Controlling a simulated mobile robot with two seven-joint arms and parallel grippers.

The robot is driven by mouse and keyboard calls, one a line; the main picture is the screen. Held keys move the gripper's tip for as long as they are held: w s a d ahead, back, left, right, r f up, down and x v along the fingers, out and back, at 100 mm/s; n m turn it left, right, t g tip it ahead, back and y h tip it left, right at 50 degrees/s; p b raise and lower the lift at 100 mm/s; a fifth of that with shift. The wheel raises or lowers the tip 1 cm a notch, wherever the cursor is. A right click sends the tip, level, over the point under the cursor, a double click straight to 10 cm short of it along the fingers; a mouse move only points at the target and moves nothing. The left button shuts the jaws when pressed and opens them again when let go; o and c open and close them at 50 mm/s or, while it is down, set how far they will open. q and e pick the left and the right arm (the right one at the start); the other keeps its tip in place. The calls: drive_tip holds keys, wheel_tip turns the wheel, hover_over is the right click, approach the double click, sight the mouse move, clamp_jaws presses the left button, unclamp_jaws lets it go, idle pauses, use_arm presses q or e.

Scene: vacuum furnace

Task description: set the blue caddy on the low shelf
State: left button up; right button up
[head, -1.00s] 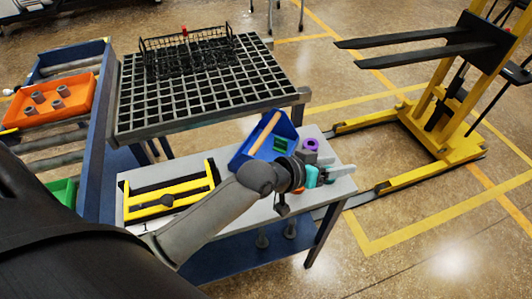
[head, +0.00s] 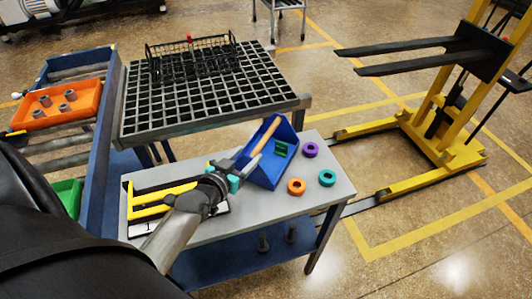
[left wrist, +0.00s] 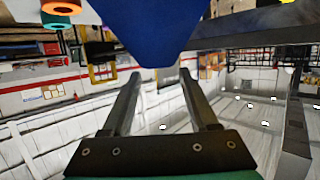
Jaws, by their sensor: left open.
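The blue caddy (head: 270,168) stands on the grey table top (head: 325,215). A wooden-coloured handle bar and a green item show at it. In the left wrist view the caddy (left wrist: 155,30) fills the top middle, beyond the fingertips. My left gripper (head: 247,168) is at the left side of the caddy, open, with nothing between its fingers in the left wrist view (left wrist: 160,82). I cannot tell whether a finger touches the caddy. The low blue shelf (head: 225,268) lies under the table top. My right gripper is not in view.
Purple (head: 310,149), teal (head: 327,178) and orange (head: 296,186) rings lie right of the caddy. A yellow-handled frame (head: 150,205) lies at the table's left. Dark posts (head: 263,242) stand on the shelf. A black grid table (head: 210,100) is behind; a yellow lift (head: 435,130) stands right.

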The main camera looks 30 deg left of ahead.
sight(263, 138)
use_arm(q)
drive_tip(key=x, duration=0.4)
drive_tip(key=shift+w, duration=0.1)
drive_tip(key=shift+b+x, duration=0.55)
drive_tip(key=shift+x, duration=2.15)
drive_tip(key=shift+r, duration=0.15)
clamp_jaws()
drive_tip(key=shift+w+r, duration=0.1)
drive_tip(key=shift+r, duration=0.05)
